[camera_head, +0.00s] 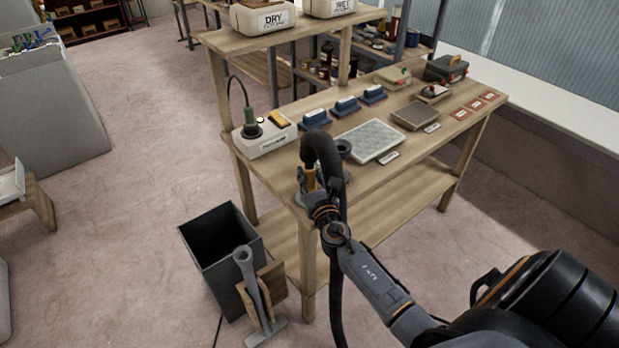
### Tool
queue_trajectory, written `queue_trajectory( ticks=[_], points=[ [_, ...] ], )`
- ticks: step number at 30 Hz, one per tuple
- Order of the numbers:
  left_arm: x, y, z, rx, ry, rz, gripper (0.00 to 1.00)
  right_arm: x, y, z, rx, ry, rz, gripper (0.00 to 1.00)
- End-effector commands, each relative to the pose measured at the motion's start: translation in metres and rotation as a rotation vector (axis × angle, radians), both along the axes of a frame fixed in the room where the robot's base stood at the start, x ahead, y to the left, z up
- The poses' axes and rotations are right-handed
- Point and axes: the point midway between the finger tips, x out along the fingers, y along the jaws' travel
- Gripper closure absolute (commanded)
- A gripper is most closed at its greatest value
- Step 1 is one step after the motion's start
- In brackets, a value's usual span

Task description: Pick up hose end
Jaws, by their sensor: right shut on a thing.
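A thick black hose (320,148) arches up in front of the bench's near corner. Its long run hangs down past my gripper toward the floor and leaves the picture at the bottom. A short tan piece (309,180) shows under the left side of the arch; I cannot tell whether it is the hose end. My right gripper (322,206) is at the hose just below the arch and is shut on it. The fingers and the gripped part are partly hidden by the wrist. My left gripper is not in view.
A dark open bin (215,246) and a grey pipe-like stand (252,285) stand on the floor left of the hose.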

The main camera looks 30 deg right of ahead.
Motion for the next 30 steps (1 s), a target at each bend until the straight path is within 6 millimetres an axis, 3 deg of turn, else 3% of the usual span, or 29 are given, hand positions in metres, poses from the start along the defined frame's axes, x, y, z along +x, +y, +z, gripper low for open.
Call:
queue_trajectory(
  ticks=[5,11,20,30],
  points=[
    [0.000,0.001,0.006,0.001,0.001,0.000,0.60,0.000,0.000,0.008,0.000,-0.001,0.000,1.00],
    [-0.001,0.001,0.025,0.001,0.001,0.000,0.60,0.000,0.000,0.038,-0.002,-0.002,0.001,1.00],
    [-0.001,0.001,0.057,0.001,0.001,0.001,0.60,-0.038,0.035,0.097,0.000,-0.002,0.004,1.00],
    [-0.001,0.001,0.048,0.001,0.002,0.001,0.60,-0.092,0.082,0.121,0.003,0.000,0.002,1.00]
  ],
)
